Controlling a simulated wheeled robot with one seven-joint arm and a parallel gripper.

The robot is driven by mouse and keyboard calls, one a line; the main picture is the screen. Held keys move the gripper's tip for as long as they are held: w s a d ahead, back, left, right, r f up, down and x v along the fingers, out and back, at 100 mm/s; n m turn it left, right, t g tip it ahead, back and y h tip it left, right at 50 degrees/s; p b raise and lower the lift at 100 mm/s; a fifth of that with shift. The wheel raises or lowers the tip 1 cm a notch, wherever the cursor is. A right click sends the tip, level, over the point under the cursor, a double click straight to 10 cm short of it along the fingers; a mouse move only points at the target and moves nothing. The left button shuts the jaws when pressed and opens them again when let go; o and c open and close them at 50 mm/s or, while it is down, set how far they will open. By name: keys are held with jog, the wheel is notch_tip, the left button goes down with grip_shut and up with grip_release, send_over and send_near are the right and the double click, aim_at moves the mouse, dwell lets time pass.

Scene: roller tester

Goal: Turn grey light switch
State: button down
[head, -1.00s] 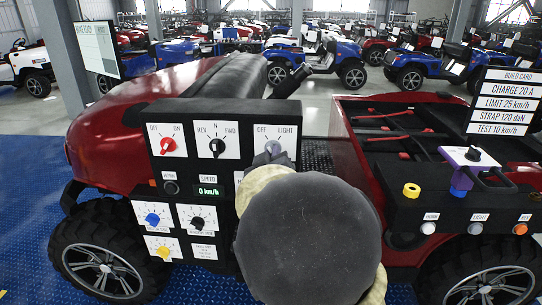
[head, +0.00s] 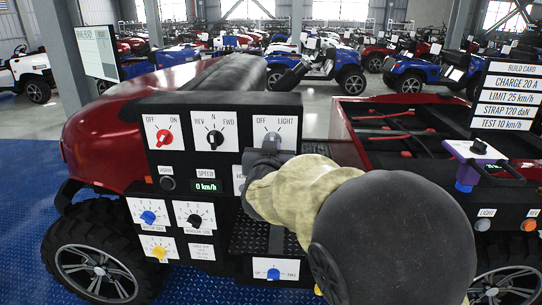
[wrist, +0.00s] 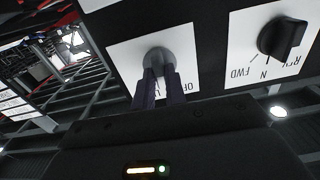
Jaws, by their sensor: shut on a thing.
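The grey light switch (head: 272,139) sits on a white plate marked OFF and LIGHT, at the top right of the black panel in the head view. My gripper (head: 266,149) reaches it from below, with my arm running to the lower right. In the wrist view, which is turned upside down, the grey knob (wrist: 157,58) stands between the two dark fingers of my gripper (wrist: 159,80). The fingers are closed on the knob. They hide its lower part, and I cannot tell exactly which way it points.
The black REV/N/FWD knob (head: 216,139) is just left of the grey switch, and the red OFF/ON knob (head: 165,136) is farther left. Blue (head: 148,217), black and yellow knobs sit lower. The speed display (head: 207,187) reads 0 km/h. My arm covers part of the panel's right side.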

jog(key=shift+f+m+b, duration=0.1)
jog(key=shift+m+b, duration=1.95)
jog(key=shift+m, duration=0.75)
jog(key=c, duration=1.4)
grip_release()
jog(key=shift+c, duration=0.2)
jog(key=shift+s, duration=0.15)
jog(key=s+b, duration=0.2)
jog(key=s, duration=1.5)
jog(key=shift+a, duration=0.25)
jog(key=shift+s, duration=0.1)
